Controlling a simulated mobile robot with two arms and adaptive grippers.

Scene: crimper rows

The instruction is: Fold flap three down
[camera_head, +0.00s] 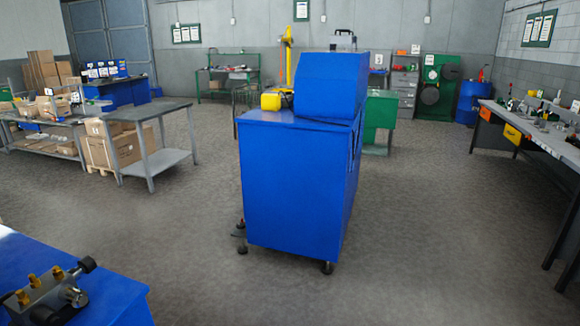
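No flap can be made out for certain in the head view. A blue cabinet machine (293,185) stands upright in the middle of the floor, with a blue box-shaped housing (328,85) on top and a yellow part (271,101) beside the housing. At the lower left, a metal block device (45,296) with brass-coloured fittings and black knobs sits on a blue surface (105,290), cut off by the picture edge. Neither of my grippers is in view.
A long workbench (535,135) with small items runs along the right. A blue barrel (470,103) and green machine (436,82) are at the back. The floor around the blue cabinet is mostly clear.

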